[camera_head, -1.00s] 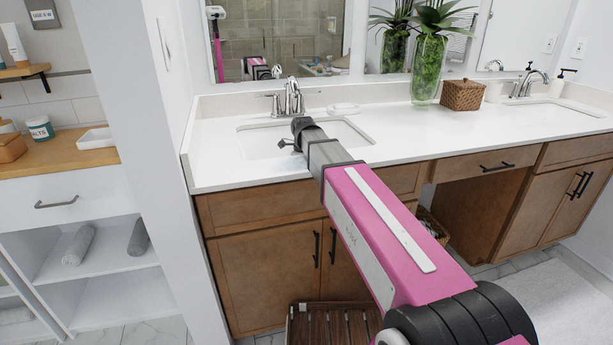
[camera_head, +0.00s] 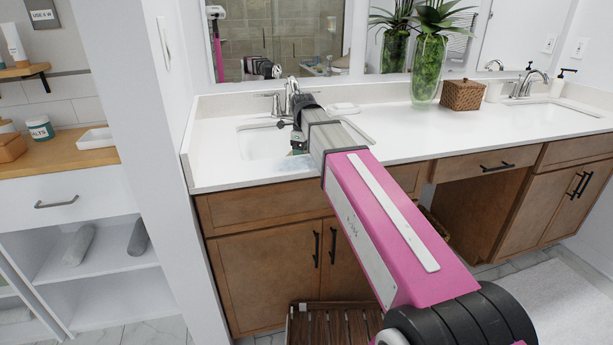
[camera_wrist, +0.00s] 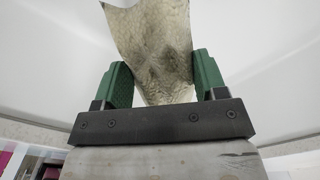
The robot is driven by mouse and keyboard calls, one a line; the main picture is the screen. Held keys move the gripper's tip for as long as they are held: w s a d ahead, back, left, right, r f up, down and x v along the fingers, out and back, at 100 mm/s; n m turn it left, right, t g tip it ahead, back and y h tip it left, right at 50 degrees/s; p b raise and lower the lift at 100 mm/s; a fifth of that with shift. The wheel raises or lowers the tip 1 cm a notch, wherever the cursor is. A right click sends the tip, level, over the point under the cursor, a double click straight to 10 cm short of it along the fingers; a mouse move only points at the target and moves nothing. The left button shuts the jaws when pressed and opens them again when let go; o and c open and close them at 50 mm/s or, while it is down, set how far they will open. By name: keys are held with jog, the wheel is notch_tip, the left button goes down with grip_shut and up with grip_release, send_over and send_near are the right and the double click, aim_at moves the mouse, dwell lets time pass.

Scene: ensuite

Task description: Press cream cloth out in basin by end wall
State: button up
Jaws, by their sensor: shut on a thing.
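The cream cloth (camera_wrist: 155,50) shows in the wrist view, hanging between the two green fingers of my gripper (camera_wrist: 163,80), which is shut on it. The cloth looks creased, with darker greyish patches in its middle. White basin surfaces surround it in that view. In the head view, the white basin by the end wall (camera_head: 255,143) is set in the counter below a chrome faucet (camera_head: 291,92). My arm reaches over its right part and hides much of it. A small bit of my gripper (camera_head: 298,147) shows below the wrist; the cloth cannot be made out there.
The white counter (camera_head: 400,135) runs right to a second basin (camera_head: 545,112). A soap dish (camera_head: 343,108), a tall green vase (camera_head: 428,70) and a woven box (camera_head: 461,95) stand at the back. A pale bluish patch (camera_head: 292,165) lies on the counter's front. The end wall (camera_head: 165,100) rises at left.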

notch_tip(320, 180, up, 12)
dwell(0.9)
jog(key=shift+s+r, duration=0.1)
